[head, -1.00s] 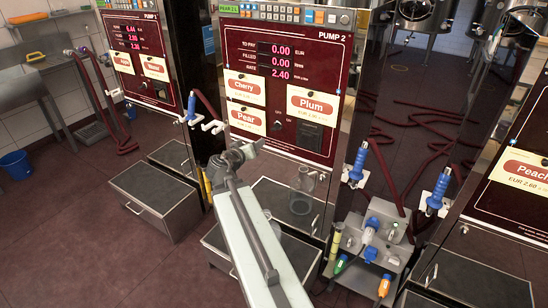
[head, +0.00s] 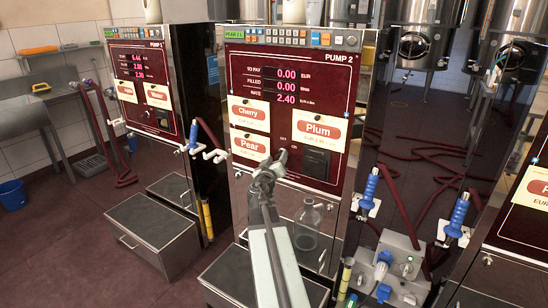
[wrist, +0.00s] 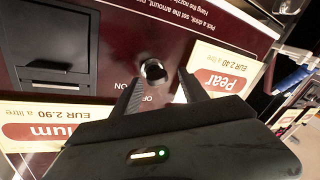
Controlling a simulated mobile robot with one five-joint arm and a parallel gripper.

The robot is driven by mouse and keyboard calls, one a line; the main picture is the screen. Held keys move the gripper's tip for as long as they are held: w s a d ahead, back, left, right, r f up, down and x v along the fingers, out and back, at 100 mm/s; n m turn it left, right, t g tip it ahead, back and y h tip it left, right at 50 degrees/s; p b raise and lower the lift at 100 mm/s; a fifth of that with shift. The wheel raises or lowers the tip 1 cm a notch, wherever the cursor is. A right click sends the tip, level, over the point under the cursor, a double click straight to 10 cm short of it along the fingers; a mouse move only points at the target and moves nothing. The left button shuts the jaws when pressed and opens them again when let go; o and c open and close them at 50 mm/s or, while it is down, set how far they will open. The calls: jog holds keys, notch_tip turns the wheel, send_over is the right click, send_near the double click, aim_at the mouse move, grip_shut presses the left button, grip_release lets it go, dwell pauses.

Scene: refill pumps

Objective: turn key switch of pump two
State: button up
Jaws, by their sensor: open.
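Pump two (head: 350,70) stands in the middle of the head view, with a dark red front panel marked PUMP 2. Its key switch (wrist: 153,71) shows in the wrist view as a round, shiny knob beside the OFF and ON marks. In the head view my gripper covers the switch, and only the small marks show. My gripper (head: 277,158) is right in front of the panel. In the wrist view my gripper (wrist: 159,80) is open and empty, with a dark finger on each side of the switch's line. I cannot tell whether the fingers touch it.
Cherry (head: 248,113), Plum (head: 319,131) and Pear (head: 250,146) cards surround the switch, with a dark slot (head: 317,163) to its right. A glass jug (head: 306,226) stands below the panel. Blue nozzles (head: 370,186) hang at the right. Pump one (head: 140,80) is at the left.

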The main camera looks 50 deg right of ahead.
jog(key=shift+d, duration=0.45)
jog(key=shift+a, duration=0.1)
grip_shut()
jog(key=shift+w+r, duration=0.1)
jog(key=shift+w, duration=0.05)
jog(key=shift+n, duration=0.3)
jog(key=n+p, duration=0.1)
jog(key=n, duration=0.1)
jog(key=n+g+y+p, duration=0.1)
jog(key=n+p, duration=0.1)
jog(key=shift+a+r+p, duration=0.1)
jog(key=shift+r+p, duration=0.1)
jog(key=shift+p, duration=0.1)
jog(key=n+g+p, duration=0.1)
jog(key=n, duration=0.2)
jog(key=shift+w+y+p, duration=0.15)
jog(key=shift+y+p, duration=0.15)
jog(key=shift+p, duration=0.05)
jog(key=shift+w+n+g+p, duration=0.1)
jog(key=shift+n+g+p, duration=0.5)
jog(key=shift+n, duration=0.6)
